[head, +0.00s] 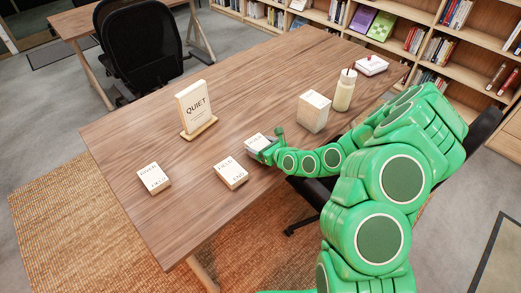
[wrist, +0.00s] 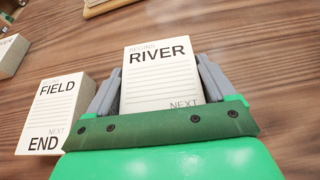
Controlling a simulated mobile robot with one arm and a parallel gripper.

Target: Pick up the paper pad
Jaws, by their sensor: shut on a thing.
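A paper pad (wrist: 160,75) headed "RIVER" sits between the two grey fingers of my gripper (wrist: 160,88) in the wrist view. The fingers press on its left and right sides. In the head view my gripper (head: 268,149) is at the near middle of the table, and the pad (head: 257,142) shows partly beyond it. Whether the pad touches the table cannot be told. A second pad (head: 231,174), marked "FIELD" and "END", lies to the left; it also shows in the wrist view (wrist: 52,112). Another pad (head: 154,178) lies further left.
A "QUIET" sign (head: 194,107) stands on the wooden table (head: 130,130). A beige block (head: 314,112), a pale bottle (head: 344,90) and a white box (head: 371,65) are toward the right end. A black chair (head: 141,50) stands behind. The table's middle is clear.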

